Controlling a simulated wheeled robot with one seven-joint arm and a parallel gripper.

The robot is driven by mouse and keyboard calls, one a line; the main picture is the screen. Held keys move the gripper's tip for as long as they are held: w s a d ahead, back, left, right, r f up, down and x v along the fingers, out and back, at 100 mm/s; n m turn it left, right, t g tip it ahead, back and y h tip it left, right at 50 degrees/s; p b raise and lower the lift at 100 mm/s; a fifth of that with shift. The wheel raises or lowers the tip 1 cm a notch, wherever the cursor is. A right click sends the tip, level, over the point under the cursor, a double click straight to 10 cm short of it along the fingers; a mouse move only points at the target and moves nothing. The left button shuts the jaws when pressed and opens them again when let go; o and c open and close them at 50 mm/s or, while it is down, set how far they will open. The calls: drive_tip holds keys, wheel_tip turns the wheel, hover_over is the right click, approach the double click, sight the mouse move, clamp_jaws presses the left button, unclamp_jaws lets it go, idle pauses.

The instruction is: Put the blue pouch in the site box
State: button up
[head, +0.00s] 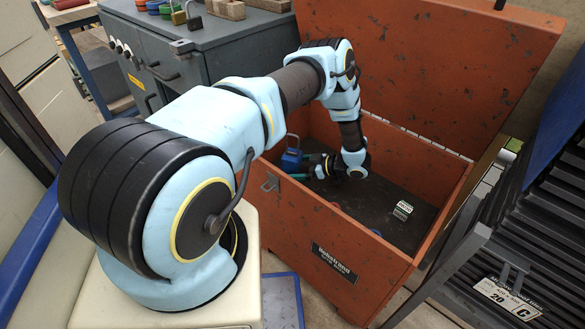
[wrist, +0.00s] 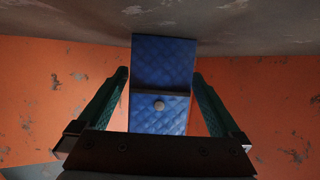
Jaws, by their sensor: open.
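The site box (head: 380,275) is an orange metal chest with its lid raised, in the middle of the head view. My gripper (head: 295,158) is inside it, low by the left inner wall, with green fingers open on either side of the blue pouch (head: 291,161). In the wrist view the blue quilted pouch (wrist: 160,65), with a flap and a round button, stands between the spread fingers of my gripper (wrist: 160,85). Its far edge meets a dark surface. Whether the fingers touch its sides I cannot tell. Its near end is hidden behind the gripper body.
A small white-labelled item (head: 403,209) lies on the dark box floor, with open floor around it. The raised lid (head: 430,70) stands behind. A grey workbench (head: 215,45) is at the back left, and a dark slatted rack (head: 510,240) is close on the right.

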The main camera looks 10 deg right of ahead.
drive_tip(key=shift+r, duration=0.15)
drive_tip(key=b+v, duration=0.1)
drive_tip(key=v, duration=1.1)
drive_tip(key=shift+r, duration=0.1)
